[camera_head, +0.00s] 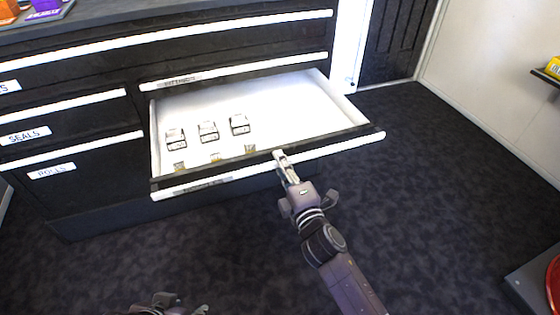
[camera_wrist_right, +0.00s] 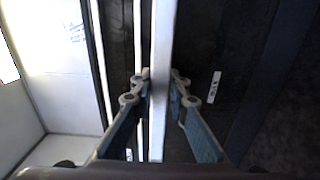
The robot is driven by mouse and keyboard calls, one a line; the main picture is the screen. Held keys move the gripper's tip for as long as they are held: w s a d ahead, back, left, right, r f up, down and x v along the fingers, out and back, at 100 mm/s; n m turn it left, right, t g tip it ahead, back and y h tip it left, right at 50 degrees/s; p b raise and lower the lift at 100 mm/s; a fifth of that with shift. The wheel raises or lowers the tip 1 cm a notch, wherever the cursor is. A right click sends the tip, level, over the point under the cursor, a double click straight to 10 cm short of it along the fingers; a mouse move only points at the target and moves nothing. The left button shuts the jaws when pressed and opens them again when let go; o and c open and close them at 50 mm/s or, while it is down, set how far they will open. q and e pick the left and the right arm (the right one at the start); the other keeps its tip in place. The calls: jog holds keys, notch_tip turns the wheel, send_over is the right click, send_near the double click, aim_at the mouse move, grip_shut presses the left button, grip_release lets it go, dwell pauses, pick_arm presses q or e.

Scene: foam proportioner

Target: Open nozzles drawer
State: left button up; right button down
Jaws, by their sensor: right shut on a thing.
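An open black drawer (camera_head: 362,134) with a white interior is pulled well out of the cabinet. A white handle strip runs along its front, and the label there is too blurred to read. My right gripper (camera_head: 279,156) is at the drawer's front edge, right of its middle. In the right wrist view its fingers (camera_wrist_right: 160,82) are on either side of the white handle strip (camera_wrist_right: 160,60), shut on it. My left gripper (camera_head: 178,306) shows only in part at the bottom edge, away from the cabinet. Its fingers are not clear.
Several small boxed items (camera_head: 208,132) lie in the open drawer. Closed drawers, including "SEALS" (camera_head: 25,135), are at the left. Coloured boxes (camera_head: 46,7) stand on the cabinet top. The dark floor (camera_head: 440,200) is clear to the right, up to a red object (camera_head: 553,283).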

jog(key=c, duration=1.8)
grip_release()
jog(key=shift+c, duration=0.2)
jog(key=shift+s, duration=0.1)
jog(key=v, duration=1.2)
